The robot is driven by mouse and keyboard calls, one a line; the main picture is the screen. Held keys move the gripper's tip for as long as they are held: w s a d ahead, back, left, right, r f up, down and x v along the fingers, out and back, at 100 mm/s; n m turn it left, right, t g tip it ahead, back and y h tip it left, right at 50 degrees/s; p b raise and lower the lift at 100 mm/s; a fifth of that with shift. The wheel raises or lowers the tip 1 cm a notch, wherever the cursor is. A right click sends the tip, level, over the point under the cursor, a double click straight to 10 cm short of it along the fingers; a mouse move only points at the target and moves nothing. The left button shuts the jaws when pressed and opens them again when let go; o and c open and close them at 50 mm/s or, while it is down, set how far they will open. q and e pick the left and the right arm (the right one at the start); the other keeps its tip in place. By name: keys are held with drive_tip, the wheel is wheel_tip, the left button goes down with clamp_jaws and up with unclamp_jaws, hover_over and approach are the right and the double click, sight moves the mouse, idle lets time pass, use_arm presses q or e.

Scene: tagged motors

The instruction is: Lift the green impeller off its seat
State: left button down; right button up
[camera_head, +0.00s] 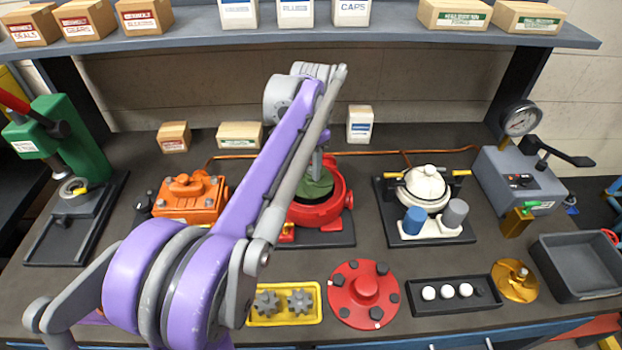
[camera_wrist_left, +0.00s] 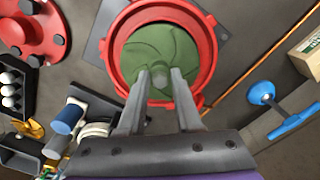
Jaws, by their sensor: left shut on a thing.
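The green impeller (camera_head: 314,187) is inside the round red pump housing (camera_head: 330,211) in the middle of the bench. It also shows in the left wrist view (camera_wrist_left: 184,50), ringed by the red housing wall, its curved vanes facing up. My left gripper (camera_head: 317,160) reaches down over it from the left. In the left wrist view my gripper's fingers (camera_wrist_left: 160,78) are shut on the small grey hub at the impeller's centre. I cannot tell whether the impeller touches its seat. My left arm hides part of the housing. My right gripper is not in view.
The red cover (camera_head: 366,294) lies in front of the housing, with a yellow tray (camera_head: 284,304) of grey gears beside it. A cream pump (camera_head: 427,185) stands to the right, an orange unit (camera_head: 188,197) to the left. A grey bin (camera_head: 580,266) is at far right. A shelf hangs above.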

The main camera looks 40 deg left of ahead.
use_arm(q)
wheel_tip(320, 180, up, 6)
drive_tip(key=shift+f+p, duration=0.15)
drive_tip(key=shift+p, duration=0.6)
drive_tip(key=shift+w+r+p, duration=0.1)
drive_tip(key=shift+r+p, duration=0.3)
drive_tip(key=shift+r, duration=0.15)
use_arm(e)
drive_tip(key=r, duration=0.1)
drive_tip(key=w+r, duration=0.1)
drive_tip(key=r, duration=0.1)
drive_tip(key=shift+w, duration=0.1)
